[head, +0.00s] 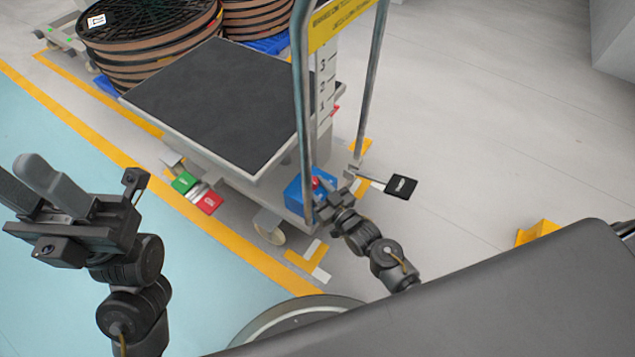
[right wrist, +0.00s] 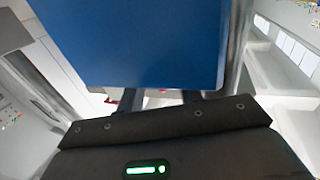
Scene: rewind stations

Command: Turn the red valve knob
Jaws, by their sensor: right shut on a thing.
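The red valve knob (head: 316,183) sits on a blue box (head: 296,193) at the near right corner of a grey cart, just behind a handle post. My right gripper (head: 325,203) is at the box and shut on the knob, which its fingers mostly hide. In the right wrist view the blue box (right wrist: 140,40) fills the top middle, and the fingers (right wrist: 160,99) reach in under its lower edge. Only a small red bit shows there beside one finger. My left gripper (head: 16,172) is open and empty, over the floor at the left.
The cart's dark deck (head: 215,100) is bare. Its upright handle (head: 303,90) rises close to my right gripper. Green and red pedals (head: 196,193) and a black pedal (head: 400,186) stick out low. Stacked reels (head: 150,35) stand behind. The floor at the right is mostly clear.

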